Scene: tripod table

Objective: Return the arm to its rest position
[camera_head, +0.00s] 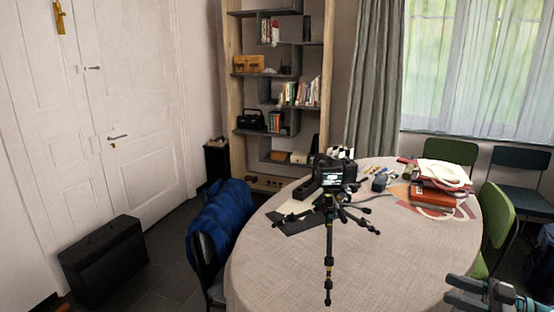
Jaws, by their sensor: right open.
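My right gripper (450,290) shows at the bottom right corner, with its teal and dark fingers pointing left. It is open, and nothing shows between its fingers. It is in front of the table's right edge, well apart from the tripod. A black tripod (328,232) with a camera (335,174) on top stands on the round table (270,262), one leg stretched toward me. Most of my right arm is cut off by the picture's edge. My left gripper is not in view.
Stacked bags and red items (440,185) lie at the table's right. A green chair (495,222) stands close behind my right gripper. A blue jacket (222,215) hangs on a chair at left. A black case (103,262) stands on the floor. The table's front is clear.

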